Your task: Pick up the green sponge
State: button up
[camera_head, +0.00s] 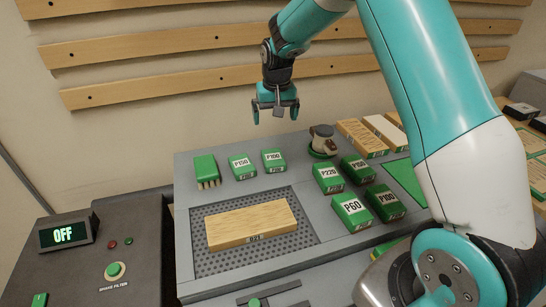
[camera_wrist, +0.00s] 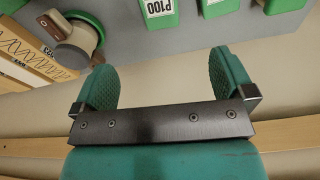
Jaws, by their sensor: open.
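My gripper (camera_head: 276,108) hangs open and empty above the back of the bench, well clear of everything on it. In the wrist view its two green pads (camera_wrist: 164,75) stand wide apart with nothing between them. Several green blocks with white grit labels lie on the bench, among them P150 (camera_head: 242,166), P100 (camera_head: 273,160), P220 (camera_head: 328,177) and P60 (camera_head: 351,210). The back P100 block also shows at the top of the wrist view (camera_wrist: 158,12). No block is marked as a sponge, so I cannot tell which one is meant.
A green brush (camera_head: 206,171) lies left of P150. A wooden board (camera_head: 250,224) rests on the perforated plate (camera_head: 302,236). A sander (camera_head: 322,142) stands at the back, beside wooden pieces (camera_head: 361,138). A control box reading OFF (camera_head: 66,233) is at left. Slats line the wall behind.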

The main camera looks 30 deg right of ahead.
jog(key=p, duration=0.3)
send_over(273, 157)
jog(key=f, duration=1.1)
jog(key=shift+s+f, duration=0.3)
jog(key=shift+f, duration=0.05)
jog(key=shift+w+d+f+p, duration=0.1)
jog(key=shift+w+f+p, duration=0.1)
jog(key=shift+f+p, duration=0.85)
jog(key=shift+w+f+p, duration=0.2)
jog(key=shift+f+p, duration=0.1)
jog(key=shift+f, duration=1.35)
jog(key=shift+c, duration=0.2)
jog(key=c, duration=1)
